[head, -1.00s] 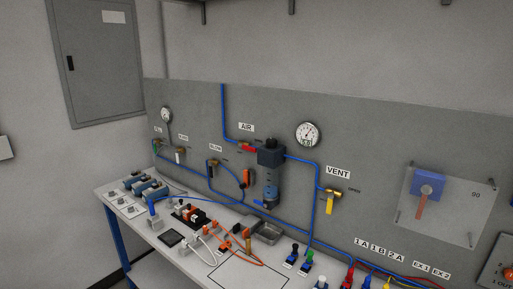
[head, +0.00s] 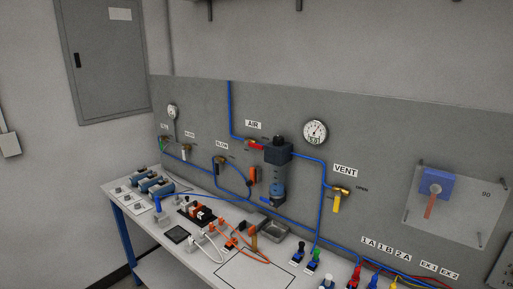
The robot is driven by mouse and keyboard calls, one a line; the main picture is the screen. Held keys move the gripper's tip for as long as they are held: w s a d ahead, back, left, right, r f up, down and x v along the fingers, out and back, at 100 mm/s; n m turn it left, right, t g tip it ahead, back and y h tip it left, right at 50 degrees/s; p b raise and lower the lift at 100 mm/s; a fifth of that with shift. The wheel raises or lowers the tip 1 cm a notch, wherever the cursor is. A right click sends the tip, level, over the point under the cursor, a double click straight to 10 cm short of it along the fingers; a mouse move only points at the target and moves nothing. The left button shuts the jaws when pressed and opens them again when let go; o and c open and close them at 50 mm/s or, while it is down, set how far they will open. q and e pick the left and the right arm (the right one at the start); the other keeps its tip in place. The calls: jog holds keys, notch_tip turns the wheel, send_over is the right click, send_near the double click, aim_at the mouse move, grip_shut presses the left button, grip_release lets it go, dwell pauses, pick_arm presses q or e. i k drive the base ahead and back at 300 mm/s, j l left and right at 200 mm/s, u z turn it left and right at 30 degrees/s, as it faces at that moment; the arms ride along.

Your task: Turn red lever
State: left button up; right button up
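A red lever (head: 256,147) sits on the blue air line below the AIR label (head: 253,125), just left of the dark filter unit (head: 277,154). It lies roughly along the pipe, tilted slightly down to the right. Another red-orange lever (head: 429,206) hangs downward from a blue block (head: 436,183) on a clear plate at the right. Neither of my grippers shows in the head view.
A grey panel carries gauges (head: 315,131), blue pipes and a yellow VENT lever (head: 337,203). The white bench (head: 205,262) below holds fittings, orange cables, a metal tray (head: 272,229) and several coloured connectors. A cabinet (head: 112,62) hangs at left.

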aim_at(248, 143)
jog(key=i+j, duration=0.15)
jog(key=j, duration=0.25)
jog(key=i+j, duration=0.15)
jog(key=j, duration=0.25)
jog(key=i+j+z, duration=0.1)
jog(key=j, duration=0.25)
jog(key=i+j, duration=0.15)
jog(key=j, duration=0.25)
jog(key=i+j, duration=0.1)
jog(key=j, duration=0.3)
